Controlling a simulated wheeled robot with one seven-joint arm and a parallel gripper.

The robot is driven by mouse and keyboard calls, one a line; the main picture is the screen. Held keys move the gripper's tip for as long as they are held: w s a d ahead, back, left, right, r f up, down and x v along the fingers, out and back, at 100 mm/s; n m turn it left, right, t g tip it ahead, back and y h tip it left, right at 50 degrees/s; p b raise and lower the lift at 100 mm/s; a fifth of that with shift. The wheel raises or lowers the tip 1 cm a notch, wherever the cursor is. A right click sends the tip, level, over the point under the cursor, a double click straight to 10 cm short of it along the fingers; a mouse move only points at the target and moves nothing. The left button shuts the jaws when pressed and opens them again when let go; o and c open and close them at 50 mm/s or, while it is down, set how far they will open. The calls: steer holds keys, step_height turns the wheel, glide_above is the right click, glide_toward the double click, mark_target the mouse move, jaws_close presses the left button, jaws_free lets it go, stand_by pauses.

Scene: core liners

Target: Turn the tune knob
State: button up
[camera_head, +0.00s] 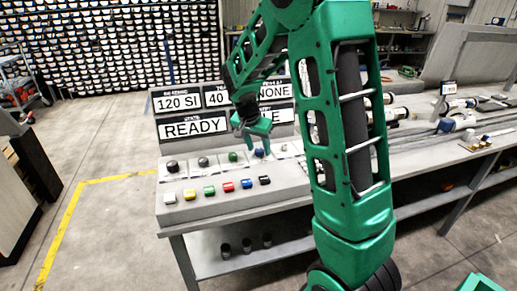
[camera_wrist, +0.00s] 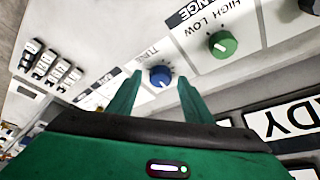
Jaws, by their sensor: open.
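The tune knob (camera_wrist: 160,75) is a round blue knob with a white pointer mark, on a pale panel with the label TUNE beside it. In the wrist view it shows between the two green fingers of my gripper (camera_wrist: 162,80), which are open and apart from its sides. In the head view the blue knob (camera_head: 260,153) sits in the upper knob row of the console, and my gripper (camera_head: 256,138) points down just above it. How far the fingertips are above the panel is hard to tell.
A green knob (camera_wrist: 222,43) marked HIGH LOW is the neighbour on the panel. Several coloured buttons, such as a red button (camera_head: 229,186), line the console's front. Display signs (camera_head: 194,127) stand behind. Tools lie on the bench (camera_head: 408,150) to the right.

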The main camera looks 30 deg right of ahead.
steer(key=shift+d+f, duration=0.1)
steer(key=shift+f, duration=0.2)
steer(key=c, duration=1.1)
steer(key=shift+o, duration=0.2)
steer(key=shift+d, duration=0.5)
steer(key=shift+a, duration=0.35)
steer(key=n, duration=0.2)
steer(key=n+t+y, duration=0.1)
steer(key=n, duration=0.2)
steer(key=shift+s+n, duration=0.25)
steer(key=shift+n, duration=0.05)
steer(key=n+t+y, duration=0.1)
steer(key=n+y, duration=0.1)
steer(key=n, duration=0.2)
steer(key=shift+d+f, duration=0.1)
steer(key=shift+d+n+y, duration=0.1)
steer(key=shift+n+y, duration=0.6)
steer(key=shift+n, duration=1.3)
steer(key=shift+s, duration=0.1)
